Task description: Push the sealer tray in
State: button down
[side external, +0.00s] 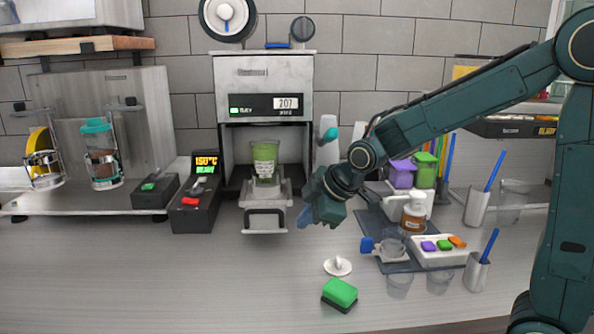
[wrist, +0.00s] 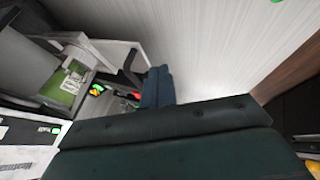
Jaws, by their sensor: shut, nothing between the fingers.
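The sealer (side external: 262,75) stands against the back wall, with a lit display reading 207. Its grey tray (side external: 284,190) sticks out of the front opening, with a dark-topped handle frame (side external: 265,212) at the near end. A green cup (side external: 265,160) stands upright in the tray. My gripper (side external: 303,218) is shut and empty, low and just right of the handle. In the wrist view my blue fingertips (wrist: 158,86) are together beside the tray (wrist: 112,50); I cannot tell whether they touch it. The green cup (wrist: 66,84) shows behind the tray.
A black control box (side external: 195,208) with a red button stands left of the tray. A white lid-like piece (side external: 338,266) and a green sponge (side external: 340,293) lie in front. A dark mat (side external: 375,230) with small items is at right. The counter's front left is clear.

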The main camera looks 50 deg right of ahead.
aim_at(280, 205)
jog(key=x, duration=0.5)
jog(key=shift+w+f, duration=0.2)
jog(key=shift+f, duration=0.15)
jog(key=shift+w+d+f, duration=0.1)
jog(key=shift+w+d, duration=0.25)
jog(key=shift+w, duration=0.25)
jog(key=shift+w+d, duration=0.35)
jog(key=shift+w, duration=0.25)
jog(key=shift+w+d, duration=0.35)
jog(key=shift+w, duration=0.2)
jog(key=w+d, duration=0.9)
jog(key=shift+w+d, duration=0.2)
jog(key=shift+w, duration=0.05)
jog(key=shift+s, duration=0.15)
